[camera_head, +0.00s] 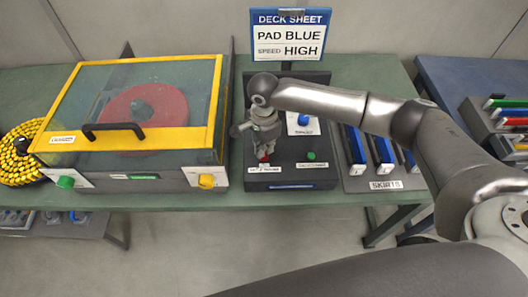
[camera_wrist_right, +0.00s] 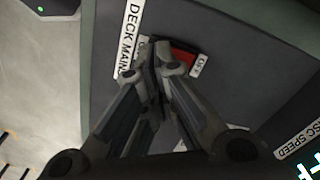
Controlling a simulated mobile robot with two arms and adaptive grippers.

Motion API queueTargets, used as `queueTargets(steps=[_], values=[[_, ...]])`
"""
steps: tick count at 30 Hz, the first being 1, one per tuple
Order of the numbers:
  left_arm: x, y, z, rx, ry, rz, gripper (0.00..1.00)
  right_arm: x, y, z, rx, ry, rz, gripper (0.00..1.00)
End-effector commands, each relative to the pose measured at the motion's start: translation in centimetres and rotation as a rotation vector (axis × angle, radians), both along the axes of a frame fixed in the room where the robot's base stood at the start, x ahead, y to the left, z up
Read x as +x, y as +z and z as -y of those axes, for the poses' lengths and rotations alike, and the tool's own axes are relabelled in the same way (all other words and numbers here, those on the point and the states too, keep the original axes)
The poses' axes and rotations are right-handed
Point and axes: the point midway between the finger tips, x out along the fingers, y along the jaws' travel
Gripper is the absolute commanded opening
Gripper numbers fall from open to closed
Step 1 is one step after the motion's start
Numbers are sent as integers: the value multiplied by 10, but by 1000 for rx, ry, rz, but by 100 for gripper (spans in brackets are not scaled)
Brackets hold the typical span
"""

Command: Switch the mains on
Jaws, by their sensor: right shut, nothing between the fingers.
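The mains switch shows in the right wrist view as a red part (camera_wrist_right: 184,57) beside a label reading DECK MAIN (camera_wrist_right: 130,38), partly cut by my fingers, and a small label that seems to read OFF. It sits at the front left of a dark control panel (camera_head: 284,178). My right gripper (camera_wrist_right: 162,62) is shut and empty, with its fingertips over the switch and hiding part of it. I cannot tell whether they touch it. In the head view my right gripper (camera_head: 265,150) points down at the panel. My left gripper is not in view.
The panel also bears a green knob (camera_head: 311,155) and a blue knob (camera_head: 303,119). To the left stands a yellow-framed clear-lidded box (camera_head: 150,68) over a red disc. Blue pieces stand in a grey rack (camera_head: 385,184) to the right. A sign (camera_head: 290,35) reads PAD BLUE, SPEED HIGH.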

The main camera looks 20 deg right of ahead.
Motion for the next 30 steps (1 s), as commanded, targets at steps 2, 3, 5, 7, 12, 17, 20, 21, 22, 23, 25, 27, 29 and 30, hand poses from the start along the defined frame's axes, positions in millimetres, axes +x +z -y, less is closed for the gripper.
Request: queueTargets(steps=[2,3,5,7,12,17,20,21,22,23,25,27,29,30], values=[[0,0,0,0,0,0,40,0,0,0,0,0,0,0],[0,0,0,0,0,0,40,0,0,0,0,0,0,0],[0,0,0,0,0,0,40,0,0,0,0,0,0,0],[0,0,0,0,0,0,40,0,0,0,0,0,0,0],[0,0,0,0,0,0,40,0,0,0,0,0,0,0],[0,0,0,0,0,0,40,0,-1,0,0,0,0,0],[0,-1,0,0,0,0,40,0,-3,0,0,0,0,0],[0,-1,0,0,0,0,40,0,-4,0,0,0,0,0],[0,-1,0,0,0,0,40,0,-4,0,0,0,0,0],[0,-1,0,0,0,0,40,0,-4,0,0,0,0,0],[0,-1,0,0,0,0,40,0,-6,0,0,0,0,0],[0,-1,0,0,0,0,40,0,-7,0,0,0,0,0],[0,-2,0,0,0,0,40,0,-7,0,0,0,0,0],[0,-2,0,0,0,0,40,0,-8,0,0,0,0,0]])
